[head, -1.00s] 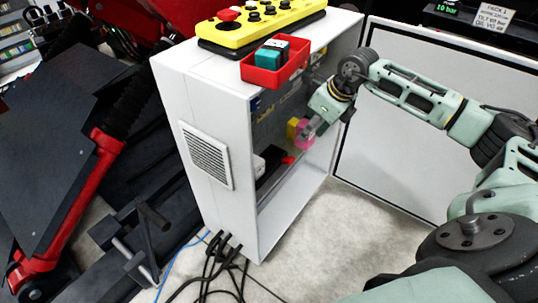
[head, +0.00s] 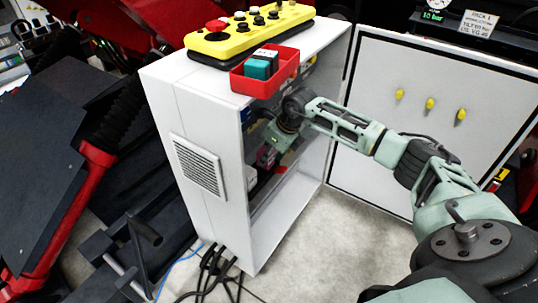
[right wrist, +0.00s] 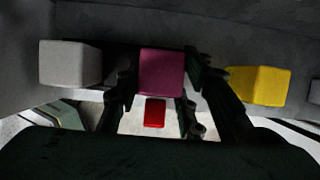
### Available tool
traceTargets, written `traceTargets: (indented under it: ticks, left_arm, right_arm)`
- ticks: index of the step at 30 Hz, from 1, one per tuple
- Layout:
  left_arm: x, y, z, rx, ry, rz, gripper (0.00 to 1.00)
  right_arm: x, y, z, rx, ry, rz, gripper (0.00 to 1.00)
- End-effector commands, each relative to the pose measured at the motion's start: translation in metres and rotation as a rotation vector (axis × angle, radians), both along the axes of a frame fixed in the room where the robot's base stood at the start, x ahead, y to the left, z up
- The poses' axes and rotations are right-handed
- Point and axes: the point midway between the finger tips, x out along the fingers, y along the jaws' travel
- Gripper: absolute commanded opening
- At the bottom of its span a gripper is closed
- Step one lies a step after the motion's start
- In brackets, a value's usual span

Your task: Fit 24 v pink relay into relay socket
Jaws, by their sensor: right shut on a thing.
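The pink relay (right wrist: 161,72) stands between the two fingers of my right gripper (right wrist: 161,86), which is shut on it. In the head view the right gripper (head: 270,154) is inside the white cabinet, and a small part of the pink relay (head: 264,158) shows below the wrist. A pale grey block (right wrist: 70,65) stands to its left and a yellow block (right wrist: 259,86) to its right, roughly in line. The relay socket is hidden behind the relay and fingers; I cannot tell whether the relay is in it. My left gripper is not in view.
The white cabinet (head: 188,112) has its door (head: 385,125) open on the right. A red tray (head: 262,83) with a teal block and a yellow control box (head: 245,33) sit on top. A small red part (right wrist: 155,113) shows below the relay. Cables hang beneath the cabinet.

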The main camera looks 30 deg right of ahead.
Motion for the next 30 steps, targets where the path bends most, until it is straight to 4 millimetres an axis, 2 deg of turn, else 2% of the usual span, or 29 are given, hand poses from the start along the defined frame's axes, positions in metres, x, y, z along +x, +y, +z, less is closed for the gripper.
traceTargets:
  ticks: [9,10,15,26,30]
  left_arm:
    - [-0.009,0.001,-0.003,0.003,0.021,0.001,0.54]
    - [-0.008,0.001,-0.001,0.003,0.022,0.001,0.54]
    - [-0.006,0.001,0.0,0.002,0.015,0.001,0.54]
    - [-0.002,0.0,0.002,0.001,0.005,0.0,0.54]
    - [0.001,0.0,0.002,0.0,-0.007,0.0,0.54]
  right_arm:
    - [0.0,0.0,-0.002,0.0,-0.001,0.0,0.06]
    - [0.0,0.0,-0.001,0.0,0.0,0.0,0.38]
    - [0.0,0.0,-0.001,0.0,0.0,0.0,0.53]
    - [0.0,0.0,0.0,0.0,0.0,0.0,0.54]
    - [-0.003,-0.003,0.013,-0.002,-0.003,0.0,0.54]
